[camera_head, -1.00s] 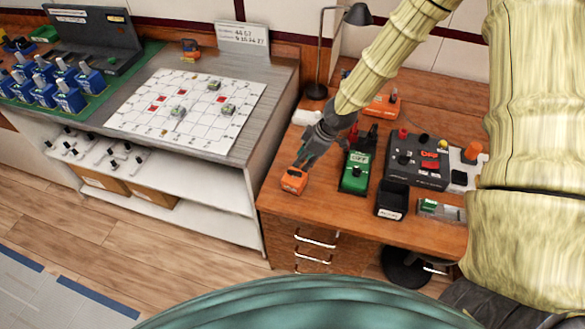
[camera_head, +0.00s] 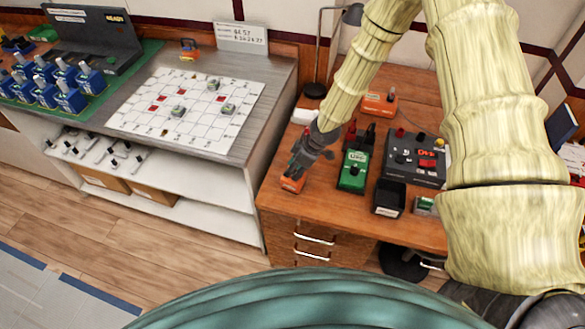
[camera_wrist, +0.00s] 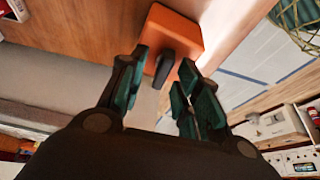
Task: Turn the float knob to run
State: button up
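An orange box (camera_head: 291,184) sits at the front left corner of the wooden desk. In the wrist view the orange box (camera_wrist: 178,32) carries a dark upright knob (camera_wrist: 165,66). I cannot read any label on it, so I cannot tell how the knob is set. My gripper (camera_head: 297,166) is over the box and hides much of it in the head view. In the wrist view my gripper (camera_wrist: 161,82) is open, with one finger on each side of the knob's line. The knob shows in the gap by the fingertips; I cannot tell whether they touch it.
On the desk (camera_head: 285,208) stand a green device (camera_head: 354,172), a black bin (camera_head: 389,198), a dark grey panel (camera_head: 415,160) and another orange box (camera_head: 379,104) behind. A lamp (camera_head: 352,14) stands at the back. A grey bench with a white grid sheet (camera_head: 190,105) is to the left.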

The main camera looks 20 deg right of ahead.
grip_shut()
jog(key=shift+f+b, duration=0.15)
jog(key=shift+b, duration=0.3)
jog(key=shift+m+b, duration=0.3)
jog(key=shift+m, duration=0.2)
grip_release()
jog(key=shift+r, duration=0.25)
